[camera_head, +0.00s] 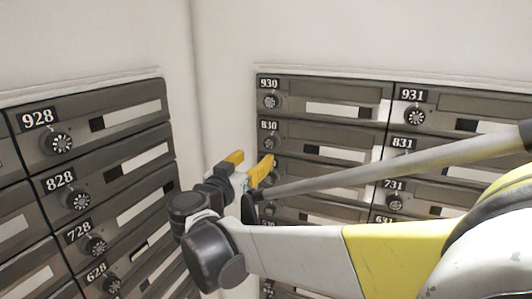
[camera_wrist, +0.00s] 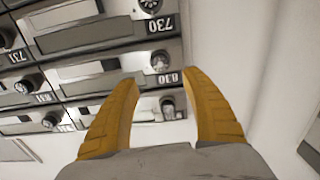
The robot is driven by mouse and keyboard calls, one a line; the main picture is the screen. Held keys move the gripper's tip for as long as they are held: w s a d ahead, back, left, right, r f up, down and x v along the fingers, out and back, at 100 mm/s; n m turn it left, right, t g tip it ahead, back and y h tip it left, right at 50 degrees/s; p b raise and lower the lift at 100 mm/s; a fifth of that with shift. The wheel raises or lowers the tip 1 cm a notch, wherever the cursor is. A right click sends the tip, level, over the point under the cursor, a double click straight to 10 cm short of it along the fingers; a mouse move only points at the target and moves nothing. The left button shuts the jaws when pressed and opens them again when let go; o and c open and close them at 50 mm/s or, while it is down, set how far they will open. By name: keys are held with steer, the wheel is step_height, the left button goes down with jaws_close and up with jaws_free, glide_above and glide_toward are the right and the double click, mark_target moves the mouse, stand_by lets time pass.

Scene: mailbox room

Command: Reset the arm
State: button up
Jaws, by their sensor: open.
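My gripper (camera_head: 249,163) has yellow fingers and is near the room's corner, in front of the right bank of mailboxes (camera_head: 325,124). In the wrist view, my gripper (camera_wrist: 164,104) shows two yellow fingers spread apart with nothing between them. Mailbox 830 (camera_wrist: 137,81) and its dial (camera_wrist: 161,62) appear beyond the fingertips, upside down. My arm reaches in from the right in the head view and hides part of the lower right mailboxes. I cannot tell whether a finger touches the mailbox front.
A left bank of mailboxes (camera_head: 97,150) with dials, including 928 and 828, stands close to the gripper. A white corner wall (camera_head: 212,75) separates the two banks. Plain wall (camera_head: 330,30) is clear above them.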

steer(key=shift+s+a, duration=0.2)
steer(key=shift+s, duration=0.3)
steer(key=s+d+f+n+g+b, duration=0.1)
steer(key=s+d+f+g+b, duration=0.35)
steer(key=d+f, duration=0.5)
steer(key=s+d+f+g+b, duration=0.3)
steer(key=s+d+f, duration=0.35)
steer(key=d, duration=0.65)
steer(key=s+d+f+n+g+y+b, duration=0.2)
steer(key=s+f+y+b, duration=0.4)
steer(key=s+f, duration=1)
steer(key=shift+s+d+f+n+b, duration=0.2)
steer(key=shift+d+n+b, duration=0.15)
steer(key=shift+d, duration=0.3)
